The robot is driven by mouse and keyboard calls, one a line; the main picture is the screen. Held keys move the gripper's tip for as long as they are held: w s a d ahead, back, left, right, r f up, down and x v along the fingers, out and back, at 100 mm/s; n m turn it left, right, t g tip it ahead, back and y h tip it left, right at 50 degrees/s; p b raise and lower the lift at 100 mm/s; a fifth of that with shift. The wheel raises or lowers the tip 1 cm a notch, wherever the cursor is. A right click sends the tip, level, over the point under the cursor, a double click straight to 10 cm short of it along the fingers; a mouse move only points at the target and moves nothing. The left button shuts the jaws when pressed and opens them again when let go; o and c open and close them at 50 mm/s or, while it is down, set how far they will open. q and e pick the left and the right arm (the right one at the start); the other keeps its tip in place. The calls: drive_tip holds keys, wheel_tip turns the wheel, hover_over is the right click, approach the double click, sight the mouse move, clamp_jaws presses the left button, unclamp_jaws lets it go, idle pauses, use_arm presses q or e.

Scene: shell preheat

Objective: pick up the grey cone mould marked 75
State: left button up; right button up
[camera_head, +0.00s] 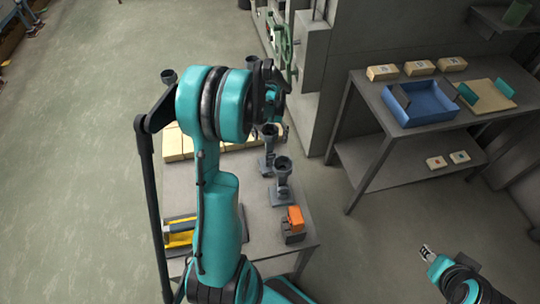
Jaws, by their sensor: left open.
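Several dark grey cup-topped pieces that look like cone moulds stand upright on the table at the left. One cone mould (282,165) is nearest, with another cone mould (268,132) just behind it.
The table (265,225) carries cream blocks (175,142), a yellow-and-grey item (180,232) and an orange-topped block (294,218). A grey bench (357,115) at the right holds a blue tray (419,101), cream boxes (383,73) and a board (487,97). Floor between them is clear.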

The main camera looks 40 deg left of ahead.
use_arm(q)
drive_tip(key=shift+s+f, duration=0.1)
drive_tip(key=shift+f, duration=0.1)
clamp_jaws()
idle(0.4)
